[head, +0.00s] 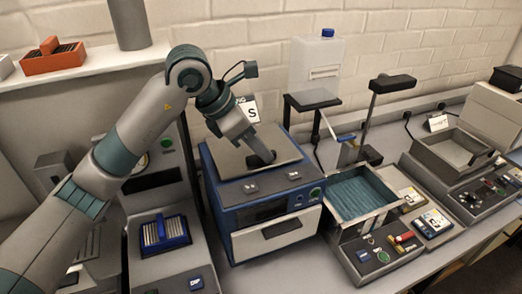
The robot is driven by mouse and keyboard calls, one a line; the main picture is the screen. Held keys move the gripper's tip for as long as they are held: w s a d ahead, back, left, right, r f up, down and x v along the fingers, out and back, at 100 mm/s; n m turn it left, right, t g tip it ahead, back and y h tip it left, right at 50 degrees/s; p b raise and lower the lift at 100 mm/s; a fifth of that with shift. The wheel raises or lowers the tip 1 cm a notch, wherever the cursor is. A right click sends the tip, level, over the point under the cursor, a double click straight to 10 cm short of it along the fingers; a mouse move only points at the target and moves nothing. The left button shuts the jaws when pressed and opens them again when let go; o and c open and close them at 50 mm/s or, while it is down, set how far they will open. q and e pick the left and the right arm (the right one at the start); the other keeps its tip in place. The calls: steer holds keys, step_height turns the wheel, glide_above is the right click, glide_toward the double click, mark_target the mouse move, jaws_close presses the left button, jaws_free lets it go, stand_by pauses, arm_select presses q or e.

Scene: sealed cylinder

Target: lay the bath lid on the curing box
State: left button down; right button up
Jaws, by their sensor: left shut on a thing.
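The curing box appears to be the blue box (232,216) with a pale front drawer, in the middle of the head view. A flat grey plate, which looks like the bath lid (228,163), lies over its top. I cannot tell whether the plate rests on the box or hangs just above it. My left gripper (261,158) points down at the middle of the plate and is shut on it, apparently by a dark handle. The fingertips partly hide the handle. My right gripper is not in view.
An open bath of teal liquid (360,193) stands right of the blue box. A grey tray unit (447,154) is farther right. A blue rack (165,234) sits on a machine at left. A dark-topped stand (393,83) rises behind the bath.

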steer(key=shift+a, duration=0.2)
arm_select(q)
steer(key=shift+f, duration=0.1)
steer(key=c, duration=1.8)
jaws_free()
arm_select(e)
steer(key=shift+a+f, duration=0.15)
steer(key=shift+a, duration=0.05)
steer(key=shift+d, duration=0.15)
